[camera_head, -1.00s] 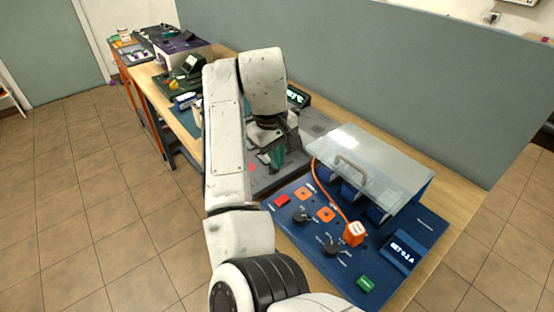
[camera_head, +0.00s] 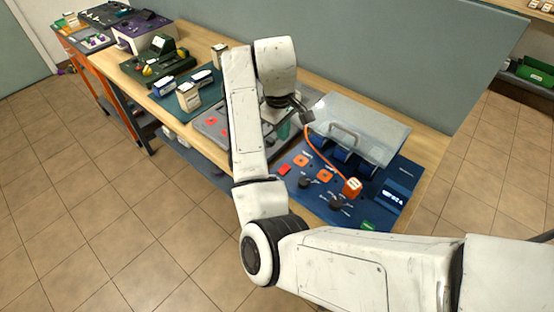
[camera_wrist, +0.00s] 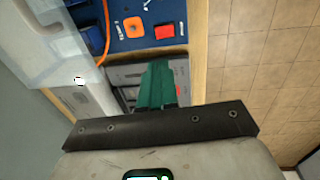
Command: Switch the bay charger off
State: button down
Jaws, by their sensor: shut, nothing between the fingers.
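The bay charger is a blue panel (camera_head: 325,212) at the right of the bench, with a clear cover (camera_head: 360,122) with a handle over blue cells. It carries a red button (camera_head: 284,170), a green button (camera_head: 370,225) partly hidden by my arm, two black knobs (camera_head: 337,202), orange sockets (camera_head: 325,175), an orange plug (camera_head: 352,187) on a cable and a lit display (camera_head: 393,196). My gripper (camera_head: 284,130) has green fingers, shut and empty, above the grey panel beyond the charger's left edge. In the wrist view the fingers (camera_wrist: 157,82) show below the red button (camera_wrist: 165,32), apart from it.
A grey panel (camera_head: 212,122) with red pads adjoins the charger on its left. Further left are a teal mat with cream boxes (camera_head: 189,97), a green device (camera_head: 160,62) and a purple-topped box (camera_head: 143,28). A grey partition (camera_head: 400,60) stands behind the bench. Tiled floor in front is clear.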

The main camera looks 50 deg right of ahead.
aim_at(286, 166)
jog(key=f, duration=0.4)
jog(key=d+f, duration=0.1)
jog(key=f, duration=0.4)
jog(key=f+p, duration=0.1)
jog(key=f, duration=0.4)
jog(key=shift+d, duration=0.4)
